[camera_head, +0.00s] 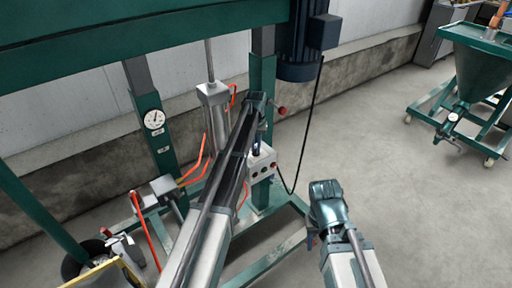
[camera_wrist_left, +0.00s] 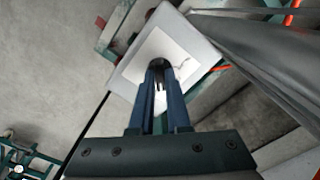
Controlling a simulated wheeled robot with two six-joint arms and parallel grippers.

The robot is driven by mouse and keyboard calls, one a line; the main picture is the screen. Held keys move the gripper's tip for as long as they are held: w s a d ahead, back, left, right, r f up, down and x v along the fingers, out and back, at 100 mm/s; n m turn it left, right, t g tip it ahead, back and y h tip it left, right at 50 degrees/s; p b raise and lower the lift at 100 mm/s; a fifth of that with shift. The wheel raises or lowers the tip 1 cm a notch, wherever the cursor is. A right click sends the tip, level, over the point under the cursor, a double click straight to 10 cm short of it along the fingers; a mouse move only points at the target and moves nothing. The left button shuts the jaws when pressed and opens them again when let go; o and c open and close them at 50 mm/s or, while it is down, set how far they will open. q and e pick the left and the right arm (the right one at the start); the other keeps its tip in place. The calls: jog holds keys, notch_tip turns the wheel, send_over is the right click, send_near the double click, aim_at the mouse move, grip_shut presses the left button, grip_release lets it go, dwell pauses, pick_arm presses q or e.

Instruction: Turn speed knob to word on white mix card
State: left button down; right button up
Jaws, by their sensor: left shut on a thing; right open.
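A grey control box (camera_head: 262,166) with round buttons on its front stands by the green post. My left gripper (camera_head: 257,144) reaches down onto its top. In the left wrist view, the blue fingers of my left gripper (camera_wrist_left: 158,84) are shut on a dark round knob (camera_wrist_left: 158,64) on the box's pale top plate (camera_wrist_left: 140,70). The fingers hide much of the knob, and its pointer cannot be made out. I cannot identify the white mix card or read any word. My right gripper (camera_head: 322,234) is open and empty, right of the box and apart from it.
A green frame post (camera_head: 262,80) stands behind the box. A black cable (camera_head: 308,125) hangs from the blue motor (camera_head: 298,58). A round gauge (camera_head: 154,120) is on the left post. A green hopper cart (camera_head: 478,75) is at far right. Open floor (camera_head: 420,210) lies at right.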

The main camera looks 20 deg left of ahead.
aim_at(256, 149)
pick_arm(q)
jog(key=shift+m, duration=0.5)
jog(key=c, duration=0.9)
grip_release()
jog(key=shift+r, duration=0.15)
notch_tip(256, 149, up, 14)
jog(key=p, duration=1.3)
jog(key=shift+f+p, duration=0.25)
jog(key=shift+p, duration=0.15)
